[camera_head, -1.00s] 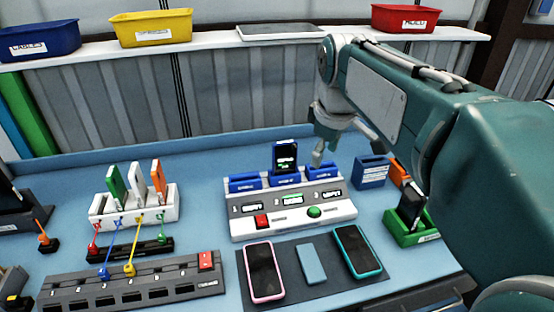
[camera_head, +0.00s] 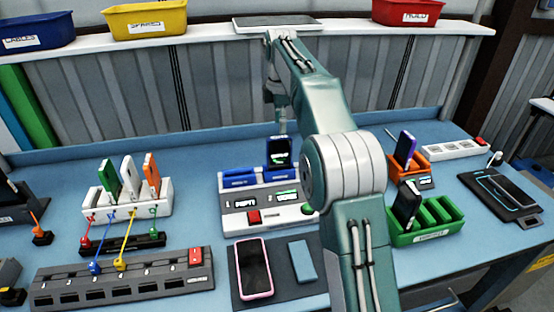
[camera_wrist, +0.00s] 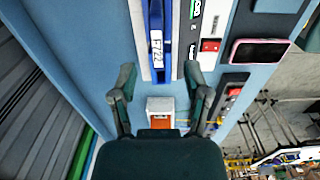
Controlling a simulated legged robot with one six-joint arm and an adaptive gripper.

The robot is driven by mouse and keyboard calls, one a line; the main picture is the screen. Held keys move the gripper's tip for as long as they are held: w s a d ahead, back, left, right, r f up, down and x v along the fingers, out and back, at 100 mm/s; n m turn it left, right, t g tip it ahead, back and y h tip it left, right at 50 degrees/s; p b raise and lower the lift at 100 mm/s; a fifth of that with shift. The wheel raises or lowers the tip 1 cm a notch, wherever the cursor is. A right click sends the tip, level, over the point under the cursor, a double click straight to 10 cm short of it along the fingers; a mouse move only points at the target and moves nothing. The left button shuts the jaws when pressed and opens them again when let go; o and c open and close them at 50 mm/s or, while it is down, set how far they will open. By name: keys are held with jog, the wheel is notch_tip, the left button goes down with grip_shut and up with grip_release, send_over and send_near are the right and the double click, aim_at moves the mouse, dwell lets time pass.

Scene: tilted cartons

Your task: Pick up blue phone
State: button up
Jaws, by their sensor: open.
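A phone with a dark blue edge and lit screen (camera_head: 280,152) stands upright in a blue slot of the white and grey dock (camera_head: 237,202) in the head view. My gripper (camera_head: 281,128) hangs above and behind this phone; its fingers are small there and partly lost behind the phone's top. In the wrist view my gripper (camera_wrist: 160,85) has its two fingers spread with nothing between them. A labelled blue slot (camera_wrist: 157,30) of the dock lies just beyond them.
A pink-rimmed phone (camera_head: 254,268) and a light-blue slab (camera_head: 302,261) lie on a dark mat in front. A purple-blue phone (camera_head: 405,150) leans in an orange stand (camera_head: 421,166) at right. A white rack (camera_head: 128,206) stands left. My arm covers the dock's right end.

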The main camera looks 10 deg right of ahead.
aim_at(279, 152)
notch_tip(279, 152, down, 4)
jog(key=shift+a+r, duration=0.1)
jog(key=shift+a, duration=0.05)
jog(key=shift+w+f, duration=0.2)
jog(key=shift+f, duration=2.85)
grip_shut()
